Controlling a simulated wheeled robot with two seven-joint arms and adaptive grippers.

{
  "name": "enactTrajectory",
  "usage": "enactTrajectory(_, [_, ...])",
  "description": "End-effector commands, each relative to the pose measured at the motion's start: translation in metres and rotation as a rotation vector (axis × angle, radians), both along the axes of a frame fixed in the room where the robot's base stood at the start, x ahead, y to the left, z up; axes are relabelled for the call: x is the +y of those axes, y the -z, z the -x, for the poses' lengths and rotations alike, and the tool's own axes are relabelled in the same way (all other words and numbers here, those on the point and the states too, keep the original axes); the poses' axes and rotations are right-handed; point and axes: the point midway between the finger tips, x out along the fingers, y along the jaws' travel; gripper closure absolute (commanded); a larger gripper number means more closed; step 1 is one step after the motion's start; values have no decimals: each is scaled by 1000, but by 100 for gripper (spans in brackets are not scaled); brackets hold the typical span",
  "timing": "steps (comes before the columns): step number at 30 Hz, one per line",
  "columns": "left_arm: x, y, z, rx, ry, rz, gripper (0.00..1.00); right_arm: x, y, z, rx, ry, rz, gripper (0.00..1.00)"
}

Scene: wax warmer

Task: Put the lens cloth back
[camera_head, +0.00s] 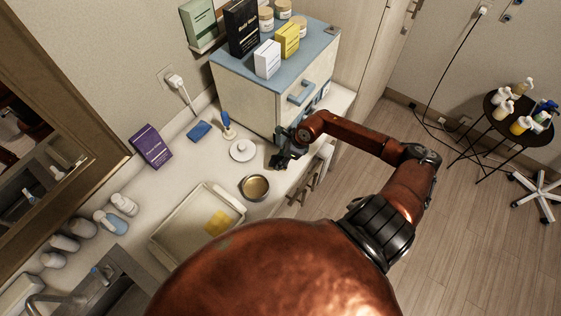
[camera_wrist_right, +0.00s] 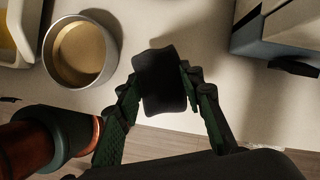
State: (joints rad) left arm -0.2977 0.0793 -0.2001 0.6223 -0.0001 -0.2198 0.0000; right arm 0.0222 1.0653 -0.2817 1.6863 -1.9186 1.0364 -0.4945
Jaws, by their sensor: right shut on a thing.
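A dark, soft-looking cloth, apparently the lens cloth (camera_wrist_right: 160,88), is pinched between the fingers of my right gripper (camera_wrist_right: 163,76) in the right wrist view. Its edges look wavy and it hangs over the pale counter near the front edge. In the head view my right gripper (camera_head: 284,153) is at the counter's front edge, beside the cabinet's lower corner. The cloth is only a small dark patch there (camera_head: 277,162). My left gripper is out of view.
A tray (camera_head: 168,238) with a yellow piece lies left. The blue-topped cabinet (camera_head: 245,92) stands beside the gripper. A blue pad (camera_head: 199,130) lies farther back.

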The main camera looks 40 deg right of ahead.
Motion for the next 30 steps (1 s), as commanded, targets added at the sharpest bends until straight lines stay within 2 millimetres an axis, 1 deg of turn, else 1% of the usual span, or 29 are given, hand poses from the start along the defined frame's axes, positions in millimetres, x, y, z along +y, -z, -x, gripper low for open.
enactTrajectory(5, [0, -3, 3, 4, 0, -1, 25, -5, 10, -7, 0, 2, -1, 100])
enactTrajectory(9, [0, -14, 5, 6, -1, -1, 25, -5, 28, -6, 3, 2, -5, 100])
enactTrajectory(12, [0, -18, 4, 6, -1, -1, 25, -6, 38, -7, 0, 1, -3, 100])
enactTrajectory(23, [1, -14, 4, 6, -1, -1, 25, -6, 44, -7, 0, -1, 0, 100])
enactTrajectory(24, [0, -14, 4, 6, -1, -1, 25, -6, 44, -7, 0, -1, 0, 64])
enactTrajectory(30, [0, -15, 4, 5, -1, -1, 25, -6, 43, -7, 0, -1, 0, 50])
